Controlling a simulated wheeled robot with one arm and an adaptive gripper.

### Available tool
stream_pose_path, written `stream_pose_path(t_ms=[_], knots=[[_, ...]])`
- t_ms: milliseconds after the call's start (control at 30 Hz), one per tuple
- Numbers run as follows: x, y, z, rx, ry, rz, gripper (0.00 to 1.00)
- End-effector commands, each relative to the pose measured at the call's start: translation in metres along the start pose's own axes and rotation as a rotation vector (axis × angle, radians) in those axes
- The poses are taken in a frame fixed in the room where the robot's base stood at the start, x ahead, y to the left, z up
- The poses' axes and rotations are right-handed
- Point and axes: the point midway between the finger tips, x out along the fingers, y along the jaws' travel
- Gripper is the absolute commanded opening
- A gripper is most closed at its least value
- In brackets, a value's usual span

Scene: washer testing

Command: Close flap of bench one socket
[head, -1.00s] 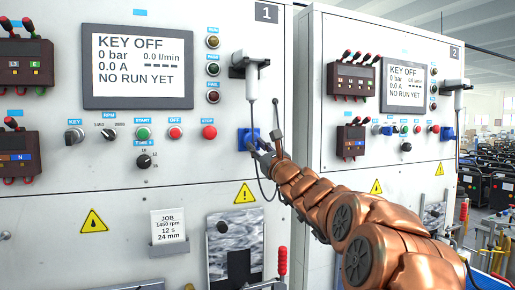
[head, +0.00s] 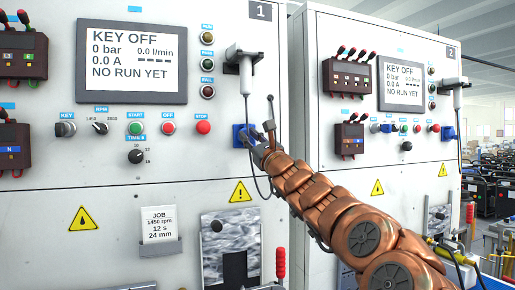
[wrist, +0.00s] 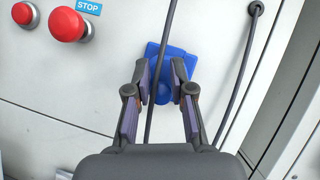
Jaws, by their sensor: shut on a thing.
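The blue socket of bench one (head: 239,136) is on the white front panel, right of the STOP button. In the wrist view its blue housing (wrist: 158,54) shows beyond my fingertips, with a blue flap part (wrist: 173,93) between them. My gripper (wrist: 162,82) is at the socket, its two fingers closed on the blue flap. A dark cable (wrist: 159,100) passes between the fingers in this view. In the head view my gripper (head: 260,150) covers the lower right of the socket, so the flap's exact angle is hidden.
A red STOP button (wrist: 67,25) is left of the socket. A hanging cable (wrist: 241,75) runs right of my fingers into a panel hole. A white handset (head: 245,75) hangs above the socket. Bench two (head: 378,35) stands to the right, beyond a narrow gap.

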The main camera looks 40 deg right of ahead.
Motion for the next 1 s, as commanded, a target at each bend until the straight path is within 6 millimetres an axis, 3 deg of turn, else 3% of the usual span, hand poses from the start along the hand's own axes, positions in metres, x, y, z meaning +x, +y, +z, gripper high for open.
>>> stream_pose_path(t_ms=[33,300,667,700,933,1000], knots=[[-0.001,0.007,-0.006,0.001,-0.004,0.005,0.0],[-0.003,-0.004,-0.027,0.007,0.004,-0.02,0.0],[-0.004,-0.015,-0.038,0.014,0.014,-0.029,0.0],[-0.004,-0.015,-0.038,0.014,0.015,-0.03,0.25],[-0.005,-0.018,-0.036,0.013,0.012,-0.035,0.49],[-0.005,-0.019,-0.035,0.013,0.011,-0.036,0.49]])
